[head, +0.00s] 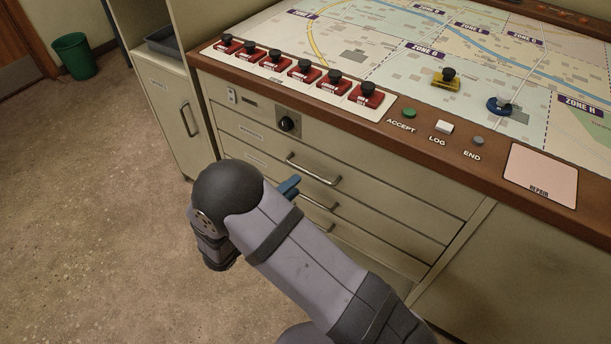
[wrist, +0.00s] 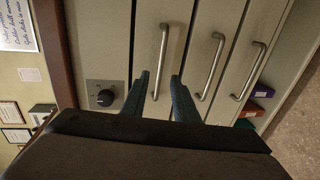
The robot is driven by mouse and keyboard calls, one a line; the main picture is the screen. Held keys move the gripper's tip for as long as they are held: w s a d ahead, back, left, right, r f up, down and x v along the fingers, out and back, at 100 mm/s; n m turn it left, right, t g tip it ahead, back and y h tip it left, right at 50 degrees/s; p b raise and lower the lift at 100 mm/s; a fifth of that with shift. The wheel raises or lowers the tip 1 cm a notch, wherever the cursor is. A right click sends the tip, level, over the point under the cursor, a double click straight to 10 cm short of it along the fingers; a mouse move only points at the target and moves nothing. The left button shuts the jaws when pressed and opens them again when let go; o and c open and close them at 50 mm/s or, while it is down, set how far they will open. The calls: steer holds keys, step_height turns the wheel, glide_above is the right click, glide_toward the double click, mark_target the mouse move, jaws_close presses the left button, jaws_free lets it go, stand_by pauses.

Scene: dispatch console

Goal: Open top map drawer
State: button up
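The top map drawer (head: 375,187) is a pale front below the console's control strip, and it looks shut, flush with the fronts below. Its metal bar handle (head: 314,171) also shows in the wrist view (wrist: 161,55), nearest the knob. My gripper (wrist: 159,77) is open, with two blue-green fingers apart. In the wrist view the near end of this handle lies between the fingers; I cannot tell whether they touch it or stop short. In the head view one blue finger (head: 289,185) shows just below left of the handle; my arm hides the rest.
A black knob (head: 287,124) sits above the drawers. Coloured items (wrist: 263,91) lie below the lowest drawer. The floor (head: 110,220) in front is clear.

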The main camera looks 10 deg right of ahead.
steer(key=x, duration=0.7)
steer(key=shift+c, duration=0.3)
jaws_close()
